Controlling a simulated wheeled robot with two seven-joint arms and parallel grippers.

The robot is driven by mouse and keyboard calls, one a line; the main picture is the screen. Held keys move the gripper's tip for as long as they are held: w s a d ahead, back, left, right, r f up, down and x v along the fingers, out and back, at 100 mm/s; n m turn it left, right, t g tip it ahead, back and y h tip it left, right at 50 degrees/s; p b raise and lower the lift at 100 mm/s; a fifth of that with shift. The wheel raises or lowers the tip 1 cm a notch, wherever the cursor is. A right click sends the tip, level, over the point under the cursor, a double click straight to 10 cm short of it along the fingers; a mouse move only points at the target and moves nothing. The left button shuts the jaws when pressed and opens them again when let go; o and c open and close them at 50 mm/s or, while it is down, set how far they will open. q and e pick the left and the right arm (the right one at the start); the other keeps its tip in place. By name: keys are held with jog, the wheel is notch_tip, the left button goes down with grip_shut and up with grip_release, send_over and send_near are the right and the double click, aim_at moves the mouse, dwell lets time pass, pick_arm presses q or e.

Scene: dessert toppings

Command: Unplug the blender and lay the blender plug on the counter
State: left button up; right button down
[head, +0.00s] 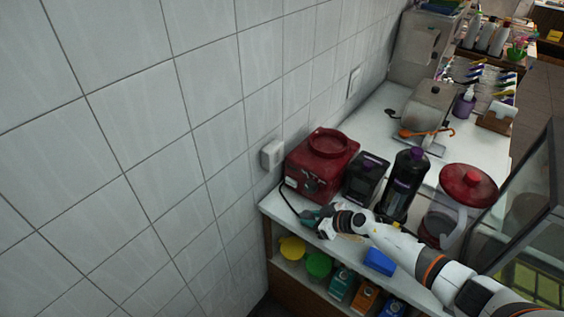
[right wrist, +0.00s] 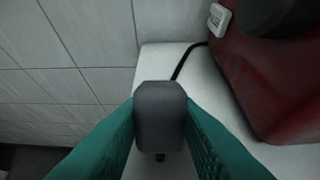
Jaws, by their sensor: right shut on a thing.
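The red blender base (head: 312,172) stands at the wall end of the white counter (head: 279,206); it also fills the upper right of the right wrist view (right wrist: 285,80). My right gripper (head: 311,216) is over the counter's front left corner. In the right wrist view its teal fingers (right wrist: 160,125) are shut on the dark grey blender plug (right wrist: 160,112). A black cord (right wrist: 187,60) runs behind the plug toward the base. The plug is away from the white wall outlet (head: 271,155). Whether it touches the counter I cannot tell. My left gripper is not in view.
A black box (head: 366,177), a dark bottle (head: 404,182) and a red-lidded jug (head: 440,220) stand right of the base. Below the counter, a shelf holds yellow and green tubs (head: 318,264) and small boxes. A tiled wall bounds the left.

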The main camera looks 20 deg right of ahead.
aim_at(309, 213)
jog(key=shift+f, duration=0.1)
jog(key=c, duration=0.6)
grip_release()
jog(key=r+p, duration=0.1)
jog(key=p, duration=0.1)
jog(key=s+d+r+p, duration=0.1)
jog(key=r+p, duration=0.1)
jog(key=s+r+p, duration=0.1)
jog(key=p, duration=0.1)
jog(key=shift+d+r, duration=0.3)
jog(key=shift+s+d+r+p, duration=0.25)
jog(key=shift+s+r, duration=0.1)
jog(key=shift+r, duration=0.3)
jog(key=shift+s+d+r+p, duration=0.25)
jog(key=shift+s+r, duration=0.05)
jog(key=shift+r, duration=0.3)
jog(key=shift+s+d+r+p, duration=0.25)
jog(key=shift+s+r, duration=0.1)
jog(key=shift+r, duration=0.3)
